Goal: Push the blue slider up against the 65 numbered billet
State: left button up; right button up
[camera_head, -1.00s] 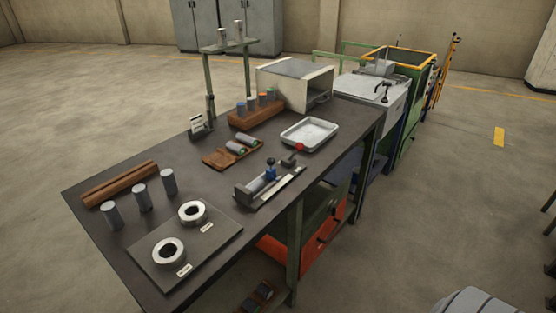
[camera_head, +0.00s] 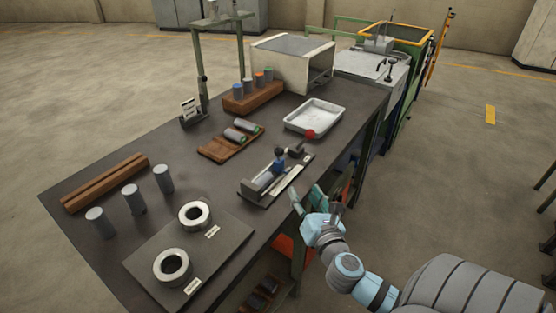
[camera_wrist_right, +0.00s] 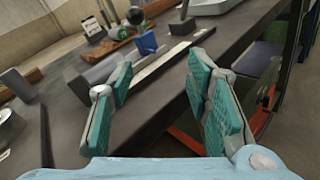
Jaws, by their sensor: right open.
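The blue slider (camera_head: 279,165) sits on a grey measuring fixture (camera_head: 251,193) near the table's right edge. A grey billet (camera_head: 263,181) lies in the fixture at the slider's near-left end. I cannot read a number on it, nor tell whether slider and billet touch. In the right wrist view the blue slider (camera_wrist_right: 146,43) stands ahead, beyond my fingers, with the billet (camera_wrist_right: 100,70) to its left. My right gripper (camera_head: 318,200) is open and empty, beside the table edge, to the right of and apart from the fixture. My left gripper is not in view.
Two rings (camera_head: 171,267) rest on a dark plate in front. Bare tabletop (camera_head: 190,165) lies to the left.

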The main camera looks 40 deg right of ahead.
aim_at(280, 158)
jog(key=w+n, duration=0.1)
jog(key=n, duration=0.1)
jog(key=w+r+n+t+y, duration=0.1)
jog(key=n, duration=0.1)
jog(key=shift+a+r+n+y, duration=0.2)
jog(key=shift+n+y, duration=0.1)
jog(key=shift+n, duration=0.1)
jog(key=x, duration=1.3)
jog(key=shift+w+r, duration=0.25)
jog(key=shift+w, duration=0.2)
grip_shut()
